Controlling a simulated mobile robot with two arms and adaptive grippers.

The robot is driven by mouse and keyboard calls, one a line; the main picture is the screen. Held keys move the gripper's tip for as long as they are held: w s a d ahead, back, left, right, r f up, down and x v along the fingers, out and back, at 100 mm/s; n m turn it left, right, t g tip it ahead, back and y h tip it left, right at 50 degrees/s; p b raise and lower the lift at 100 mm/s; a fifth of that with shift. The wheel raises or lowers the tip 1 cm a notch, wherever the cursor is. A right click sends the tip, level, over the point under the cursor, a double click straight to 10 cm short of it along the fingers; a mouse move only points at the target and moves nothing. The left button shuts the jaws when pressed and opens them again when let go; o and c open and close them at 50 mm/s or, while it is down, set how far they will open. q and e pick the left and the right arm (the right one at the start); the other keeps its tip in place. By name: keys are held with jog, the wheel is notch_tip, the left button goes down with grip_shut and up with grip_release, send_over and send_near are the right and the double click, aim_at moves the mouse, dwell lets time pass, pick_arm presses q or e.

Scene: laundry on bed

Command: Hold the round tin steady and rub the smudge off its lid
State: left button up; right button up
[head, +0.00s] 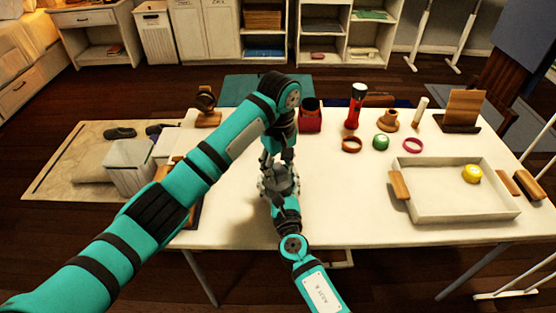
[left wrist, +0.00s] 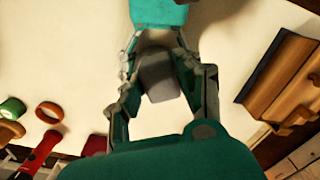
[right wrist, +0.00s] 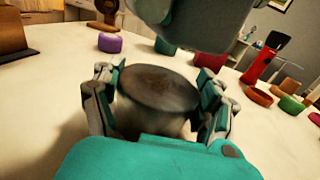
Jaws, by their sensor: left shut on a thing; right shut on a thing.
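The round tin (right wrist: 158,90) stands upright between the fingers of my right gripper (right wrist: 156,78), which is shut on it from its sides. Its lid is dark and brownish; the edge of any smudge is hard to make out. My left gripper (left wrist: 155,62) is shut on a grey block-like pad (left wrist: 162,78). In the head view my left gripper (head: 277,158) points down just above the tin, with my right gripper (head: 280,188) below it. In the right wrist view grey and teal parts hang above the lid's far edge. Whether the pad touches the lid is hidden.
A red flashlight (head: 355,106), a green round thing (head: 380,142) and rings stand behind. The table between my grippers and the tray is clear.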

aim_at(277, 189)
pick_arm(q)
notch_tip(277, 189, down, 4)
jog(key=shift+f, duration=0.15)
jog(key=shift+w, duration=0.35)
jog(key=shift+c, duration=0.2)
jog(key=shift+w+f, duration=0.25)
jog(key=shift+w, duration=2.7)
jog(key=shift+s, duration=3.1)
jog(key=shift+s+a, duration=0.2)
jog(key=shift+w+d, duration=0.15)
jog(key=shift+w, duration=3.15)
jog(key=shift+s, duration=3.3)
jog(key=shift+r, duration=4.1)
